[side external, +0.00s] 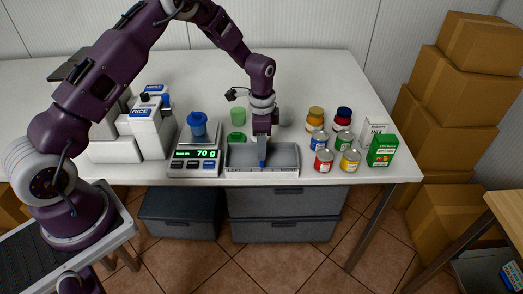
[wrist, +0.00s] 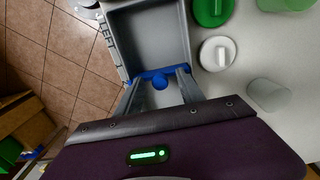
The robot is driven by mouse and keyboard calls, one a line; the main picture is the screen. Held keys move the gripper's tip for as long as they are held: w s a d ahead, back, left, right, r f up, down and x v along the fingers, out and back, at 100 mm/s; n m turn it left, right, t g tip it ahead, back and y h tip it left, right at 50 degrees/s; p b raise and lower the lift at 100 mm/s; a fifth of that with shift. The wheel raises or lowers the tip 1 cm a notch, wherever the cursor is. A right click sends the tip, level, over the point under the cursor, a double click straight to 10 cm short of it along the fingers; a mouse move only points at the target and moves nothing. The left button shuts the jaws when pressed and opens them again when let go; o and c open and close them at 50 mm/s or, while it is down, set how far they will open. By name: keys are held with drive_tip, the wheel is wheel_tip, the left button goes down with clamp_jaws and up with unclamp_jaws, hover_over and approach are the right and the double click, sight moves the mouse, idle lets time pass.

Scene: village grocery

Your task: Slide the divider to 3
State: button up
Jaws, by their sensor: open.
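The grey tray (side external: 285,160) stands at the front edge of the white table, with small markings along its front that are too small to read here. The blue divider (side external: 263,152) stands across the tray, near its middle. In the wrist view the divider (wrist: 143,75) has a round blue knob (wrist: 160,83) on top. My gripper (side external: 262,135) points down over the divider. In the wrist view my gripper (wrist: 159,79) is open, one finger on each side of the knob, with gaps between. The tray (wrist: 150,35) shows LEFT on its edge; the part beyond the divider is hidden by my gripper.
A scale (side external: 194,160) reading 70 g with a blue item (side external: 197,125) stands close left of the tray. Several cans (side external: 323,161) and jars stand to the right. A green lid (wrist: 212,10) and a white lid (wrist: 217,53) lie behind the tray.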

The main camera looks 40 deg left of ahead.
clamp_jaws()
drive_tip(key=shift+w+d, duration=1.1)
unclamp_jaws()
drive_tip(key=shift+r, duration=0.1)
wheel_tip(320, 180, up, 7)
